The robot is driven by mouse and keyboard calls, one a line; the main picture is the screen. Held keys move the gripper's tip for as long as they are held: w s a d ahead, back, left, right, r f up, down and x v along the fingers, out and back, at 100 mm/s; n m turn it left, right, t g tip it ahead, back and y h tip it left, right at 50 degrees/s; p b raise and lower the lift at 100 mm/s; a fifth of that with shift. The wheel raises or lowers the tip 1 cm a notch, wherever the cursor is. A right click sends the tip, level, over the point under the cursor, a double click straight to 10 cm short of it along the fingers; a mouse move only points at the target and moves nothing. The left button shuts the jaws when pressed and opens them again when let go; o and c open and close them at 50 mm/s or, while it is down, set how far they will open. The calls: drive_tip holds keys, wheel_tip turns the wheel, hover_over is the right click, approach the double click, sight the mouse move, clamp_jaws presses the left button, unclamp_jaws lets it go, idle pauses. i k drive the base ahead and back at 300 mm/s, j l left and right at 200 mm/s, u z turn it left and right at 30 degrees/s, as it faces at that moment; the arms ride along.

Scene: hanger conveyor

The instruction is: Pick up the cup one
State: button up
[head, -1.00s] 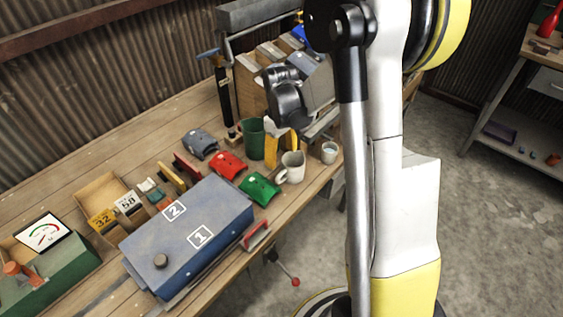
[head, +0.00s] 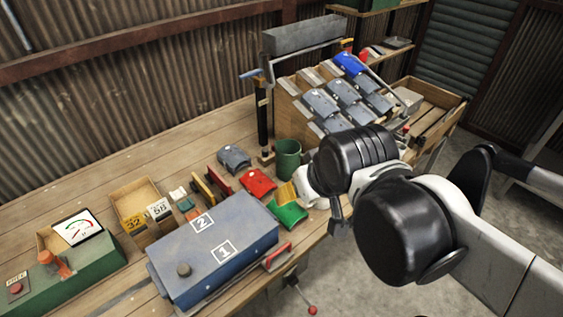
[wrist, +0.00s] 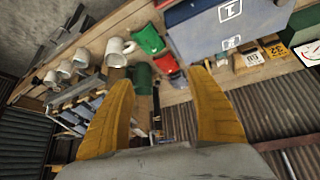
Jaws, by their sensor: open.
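In the wrist view, a white mug (wrist: 118,50) stands on the bench at upper left, with more white mugs (wrist: 82,58) in a row to its left. A dark green cup (wrist: 143,74) is ahead, between my fingertips in the picture. My gripper (wrist: 160,78) has its two yellow fingers spread wide, with nothing held. In the head view, a yellow finger (head: 287,193) shows in front of the green cup (head: 287,163). I see no label on any cup.
A blue box marked 1 and 2 (head: 214,250) sits at the bench front. Red (head: 258,183), green (head: 289,215) and grey (head: 234,158) pieces lie near it. A sloped rack (head: 290,110) stands behind. Bare bench (head: 120,160) lies at left.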

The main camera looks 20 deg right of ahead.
sight(402, 147)
drive_tip(key=l+z, duration=0.1)
drive_tip(key=z, duration=0.35)
drive_tip(key=i+z, duration=0.1)
drive_tip(key=z, duration=0.35)
drive_tip(key=l+z, duration=0.15)
drive_tip(key=z, duration=0.3)
drive_tip(key=i+j, duration=0.05)
